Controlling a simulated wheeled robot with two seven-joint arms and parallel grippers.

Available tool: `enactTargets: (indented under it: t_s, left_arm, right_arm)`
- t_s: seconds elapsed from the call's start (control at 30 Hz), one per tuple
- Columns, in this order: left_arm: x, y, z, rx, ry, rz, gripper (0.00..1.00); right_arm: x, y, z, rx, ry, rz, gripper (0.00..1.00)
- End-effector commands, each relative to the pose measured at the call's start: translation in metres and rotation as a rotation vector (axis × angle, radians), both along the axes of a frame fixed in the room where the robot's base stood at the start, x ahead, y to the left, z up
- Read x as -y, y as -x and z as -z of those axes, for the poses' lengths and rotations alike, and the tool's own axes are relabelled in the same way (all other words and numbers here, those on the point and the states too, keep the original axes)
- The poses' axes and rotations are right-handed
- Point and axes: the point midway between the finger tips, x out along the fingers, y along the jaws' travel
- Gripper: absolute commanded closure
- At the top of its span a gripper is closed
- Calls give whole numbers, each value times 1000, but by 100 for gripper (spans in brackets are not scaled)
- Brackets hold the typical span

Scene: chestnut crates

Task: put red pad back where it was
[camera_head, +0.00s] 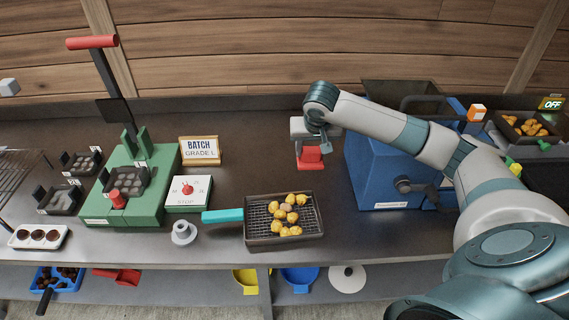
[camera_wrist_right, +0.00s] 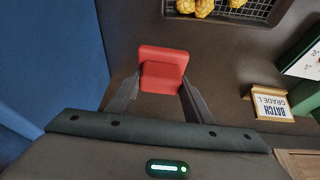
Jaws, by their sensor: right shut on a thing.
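The red pad (camera_head: 310,158) is between the fingers of my right gripper (camera_head: 310,145), which is shut on it. In the right wrist view the red pad (camera_wrist_right: 162,68) sits between the two dark fingertips of the gripper (camera_wrist_right: 158,90). In the head view it is at the back middle of the dark counter, between the batch sign and the blue machine. I cannot tell whether its underside touches the counter. My left gripper is not in view.
A wire-bottomed pan (camera_head: 252,230) of yellow chestnuts stands in front. The blue machine (camera_head: 372,180) is close on the right. Bare counter surrounds the pad's left and front.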

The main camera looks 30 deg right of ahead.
Motion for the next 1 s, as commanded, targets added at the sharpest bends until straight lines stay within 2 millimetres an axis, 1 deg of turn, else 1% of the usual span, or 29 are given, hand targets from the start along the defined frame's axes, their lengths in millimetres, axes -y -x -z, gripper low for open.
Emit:
enactTargets:
  t_s: [0.03,0.3,0.4,0.5,0.63,1.0]
  left_arm:
    - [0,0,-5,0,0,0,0]
    - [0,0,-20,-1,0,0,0]
    - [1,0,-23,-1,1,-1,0]
    - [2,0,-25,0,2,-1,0]
    - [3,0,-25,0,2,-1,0]
    - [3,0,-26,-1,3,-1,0]
  right_arm:
    - [-5,-9,2,-1,-3,0,82]
    - [-27,-55,33,0,-3,1,82]
    - [-33,-68,43,0,-2,1,82]
    - [-37,-77,49,1,-1,1,82]
    - [-39,-82,53,1,0,0,82]
    - [-39,-81,56,0,1,0,82]
